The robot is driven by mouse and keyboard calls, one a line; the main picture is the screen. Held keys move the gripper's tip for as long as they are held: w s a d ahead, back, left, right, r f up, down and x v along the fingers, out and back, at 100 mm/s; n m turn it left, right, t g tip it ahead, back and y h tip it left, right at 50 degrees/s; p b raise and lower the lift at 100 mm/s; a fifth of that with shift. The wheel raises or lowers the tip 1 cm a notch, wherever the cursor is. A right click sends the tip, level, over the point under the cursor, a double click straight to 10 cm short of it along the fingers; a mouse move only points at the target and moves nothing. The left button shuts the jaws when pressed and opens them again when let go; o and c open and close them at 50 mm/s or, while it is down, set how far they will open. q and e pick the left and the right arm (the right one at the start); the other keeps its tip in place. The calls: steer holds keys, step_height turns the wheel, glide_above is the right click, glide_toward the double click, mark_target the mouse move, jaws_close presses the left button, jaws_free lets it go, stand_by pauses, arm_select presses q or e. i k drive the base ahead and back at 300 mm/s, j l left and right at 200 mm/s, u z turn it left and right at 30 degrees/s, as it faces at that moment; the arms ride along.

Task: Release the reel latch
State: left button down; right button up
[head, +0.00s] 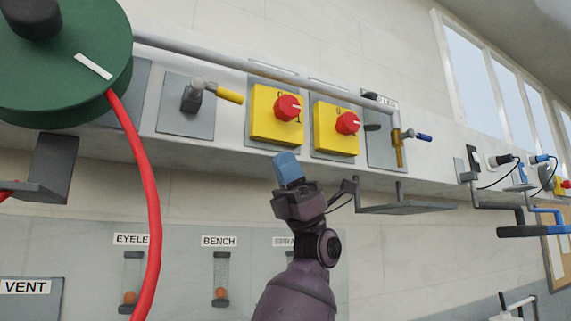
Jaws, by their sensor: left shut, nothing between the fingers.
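The green reel (65,75) is at the upper left, cut off by the picture edge. It has a dark knob (30,15), a white mark and a red hose (148,190) hanging from it. I cannot tell which part is the reel latch. A lever with a yellow grip (229,95) sits on a grey plate (187,124) right of the reel. My left gripper (287,165) is shut and empty, its blue tips pointing up. In the picture it lies just below the left yellow switch box, apart from the reel. My right gripper is not in view.
Two yellow boxes with red knobs (287,107) (347,123) are on the wall rail. A pipe (255,68) runs above them to a brass valve with a blue handle (423,137). A grey shelf bracket (405,208) juts out right of my gripper. Labelled gauges (221,280) are below.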

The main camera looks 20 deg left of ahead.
mark_target(198, 84)
steer(key=k+l, duration=0.25)
steer(key=k, duration=0.2)
steer(key=k+l, duration=0.25)
steer(key=k, duration=0.25)
